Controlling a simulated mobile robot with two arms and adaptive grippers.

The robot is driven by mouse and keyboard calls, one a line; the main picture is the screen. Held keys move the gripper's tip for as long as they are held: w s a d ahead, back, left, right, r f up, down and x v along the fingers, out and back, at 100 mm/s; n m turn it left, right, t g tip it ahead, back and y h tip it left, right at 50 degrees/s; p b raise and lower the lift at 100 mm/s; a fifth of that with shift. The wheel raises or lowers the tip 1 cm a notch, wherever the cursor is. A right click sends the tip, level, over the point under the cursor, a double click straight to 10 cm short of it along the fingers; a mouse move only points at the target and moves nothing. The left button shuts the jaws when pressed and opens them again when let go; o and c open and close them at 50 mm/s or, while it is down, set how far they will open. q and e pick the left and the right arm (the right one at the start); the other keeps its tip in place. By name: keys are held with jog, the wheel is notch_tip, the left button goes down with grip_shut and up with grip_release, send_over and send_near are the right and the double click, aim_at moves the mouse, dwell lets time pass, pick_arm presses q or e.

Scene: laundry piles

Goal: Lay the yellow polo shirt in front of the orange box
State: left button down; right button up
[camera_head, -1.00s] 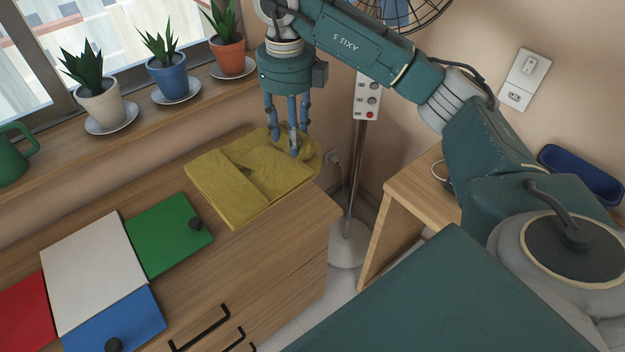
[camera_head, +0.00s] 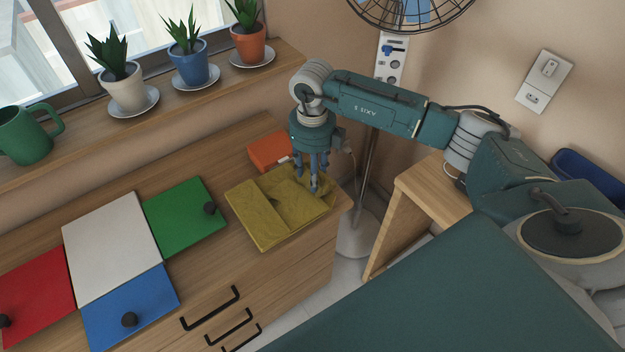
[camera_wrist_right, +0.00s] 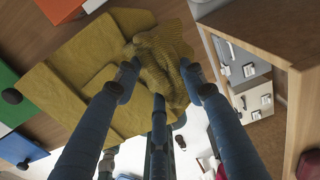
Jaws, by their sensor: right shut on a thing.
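The folded yellow polo shirt (camera_head: 272,212) lies on the right end of the wooden dresser top, close to its right edge. The orange box (camera_head: 269,150) stands just behind the shirt, near the back of the dresser. My right gripper (camera_head: 314,178) is over the shirt's right part, its fingers shut on bunched cloth. In the right wrist view the gripper (camera_wrist_right: 163,88) pinches a gathered fold of the yellow polo shirt (camera_wrist_right: 85,72), and the rest spreads to the left. The orange box (camera_wrist_right: 60,8) shows at the top left there. My left gripper is not in view.
Green (camera_head: 184,216), white (camera_head: 112,248), blue (camera_head: 130,306) and red (camera_head: 38,300) panels lie left of the shirt, some with black knobs. Potted plants stand on the sill behind. A fan (camera_head: 410,12) stands beyond the dresser, and a small wooden table (camera_head: 432,190) is to the right.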

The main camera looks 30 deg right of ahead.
notch_tip(320, 180, down, 4)
jog(key=shift+s+r, duration=0.1)
jog(key=shift+r, duration=0.1)
jog(key=shift+f, duration=0.1)
jog(key=shift+f, duration=0.1)
jog(key=o, duration=1.3)
jog(key=shift+r+p, duration=0.2)
jog(key=shift+p, duration=0.1)
jog(key=shift+r, duration=0.3)
notch_tip(320, 180, up, 11)
jog(key=shift+r+b, duration=0.15)
jog(key=shift+b, duration=0.8)
